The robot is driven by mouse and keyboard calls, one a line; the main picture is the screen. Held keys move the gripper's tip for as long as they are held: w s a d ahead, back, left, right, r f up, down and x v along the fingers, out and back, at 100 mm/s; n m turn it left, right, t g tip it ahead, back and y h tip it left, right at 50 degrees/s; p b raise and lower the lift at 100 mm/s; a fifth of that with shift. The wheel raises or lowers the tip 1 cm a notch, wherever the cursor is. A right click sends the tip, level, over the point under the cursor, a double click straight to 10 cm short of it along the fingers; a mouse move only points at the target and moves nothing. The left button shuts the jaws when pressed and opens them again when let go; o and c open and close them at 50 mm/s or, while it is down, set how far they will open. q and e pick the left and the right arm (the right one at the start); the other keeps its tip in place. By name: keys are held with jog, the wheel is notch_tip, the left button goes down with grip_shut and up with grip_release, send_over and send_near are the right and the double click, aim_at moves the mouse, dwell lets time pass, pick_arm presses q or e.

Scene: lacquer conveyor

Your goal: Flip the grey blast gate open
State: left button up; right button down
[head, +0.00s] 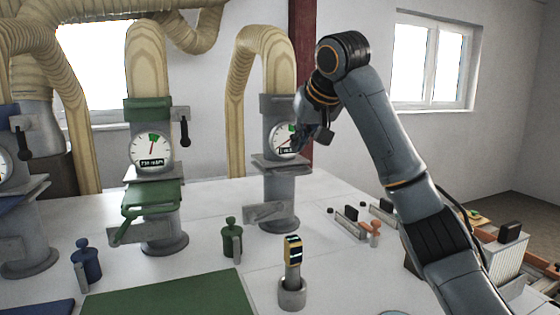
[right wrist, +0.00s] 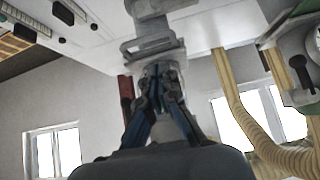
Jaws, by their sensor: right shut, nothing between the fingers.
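The grey blast gate (head: 281,162) sits on a grey pipe stub right of the green one, under a ribbed tan hose. Its round gauge (head: 283,138) is partly covered by my right gripper. My right gripper (head: 300,143) is at the right side of this gauge, fingers together and empty. In the right wrist view, its closed fingers (right wrist: 157,84) point at the grey pipe, with the grey stub (right wrist: 155,45) just beyond. I cannot tell whether they touch it. The grey gate's lever is not clearly seen behind my gripper. My left gripper is not in view.
The green gate (head: 150,180) stands to the left, with a black lever (head: 184,135). A blue-topped unit is at the far left. Small green (head: 231,238) and blue (head: 86,262) canisters and a holder (head: 292,294) with a yellow-banded device stand on the white table in front.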

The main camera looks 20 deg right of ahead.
jog(key=p+x, duration=0.4)
jog(key=x, duration=0.4)
jog(key=shift+s+f, duration=0.1)
jog(key=shift+w+f, duration=0.4)
jog(key=shift+f, duration=0.15)
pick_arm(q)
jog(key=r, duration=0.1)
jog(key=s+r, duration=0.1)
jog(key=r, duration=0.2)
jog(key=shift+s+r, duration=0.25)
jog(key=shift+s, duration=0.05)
